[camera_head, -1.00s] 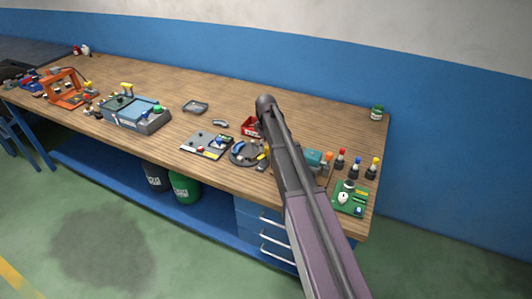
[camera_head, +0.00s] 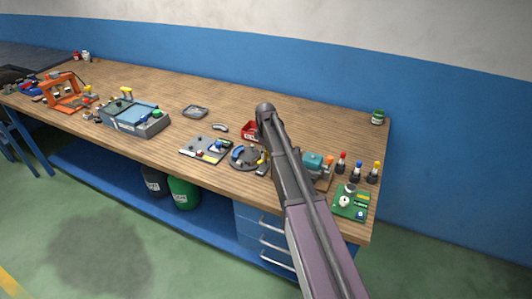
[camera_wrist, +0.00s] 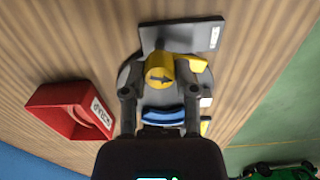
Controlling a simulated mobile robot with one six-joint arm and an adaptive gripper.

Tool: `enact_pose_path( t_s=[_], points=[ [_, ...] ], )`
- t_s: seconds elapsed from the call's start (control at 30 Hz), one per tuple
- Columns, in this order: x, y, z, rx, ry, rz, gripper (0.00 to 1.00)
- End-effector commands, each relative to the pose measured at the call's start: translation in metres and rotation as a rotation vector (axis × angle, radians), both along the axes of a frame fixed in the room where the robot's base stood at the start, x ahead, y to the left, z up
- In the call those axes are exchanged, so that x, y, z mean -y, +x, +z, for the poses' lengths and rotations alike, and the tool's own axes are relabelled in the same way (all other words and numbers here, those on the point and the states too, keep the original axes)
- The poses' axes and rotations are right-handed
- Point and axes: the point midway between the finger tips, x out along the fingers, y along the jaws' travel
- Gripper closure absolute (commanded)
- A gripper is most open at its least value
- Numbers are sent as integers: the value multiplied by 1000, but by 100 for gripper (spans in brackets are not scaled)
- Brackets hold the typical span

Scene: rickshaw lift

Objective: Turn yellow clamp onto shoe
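The arrow points to the right. The curved blue shoe (camera_wrist: 162,117) lies just below the clamp in the wrist view, on a round grey base (camera_wrist: 132,76). The base also shows in the head view (camera_head: 246,164), left of my arm, which hides the gripper and most of the clamp there.
A red bin (camera_wrist: 62,103) stands left of the base in the wrist view. A grey plate fixture (camera_head: 198,156) is left of the base in the head view.

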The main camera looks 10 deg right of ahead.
Motion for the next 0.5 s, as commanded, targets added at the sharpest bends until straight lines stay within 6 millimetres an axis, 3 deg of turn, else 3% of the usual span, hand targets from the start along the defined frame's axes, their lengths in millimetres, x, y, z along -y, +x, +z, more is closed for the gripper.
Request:
enact_pose_path(
  t_s=[0.5],
  points=[
    [0,0,0,-2,1,-57,100]
  ],
)
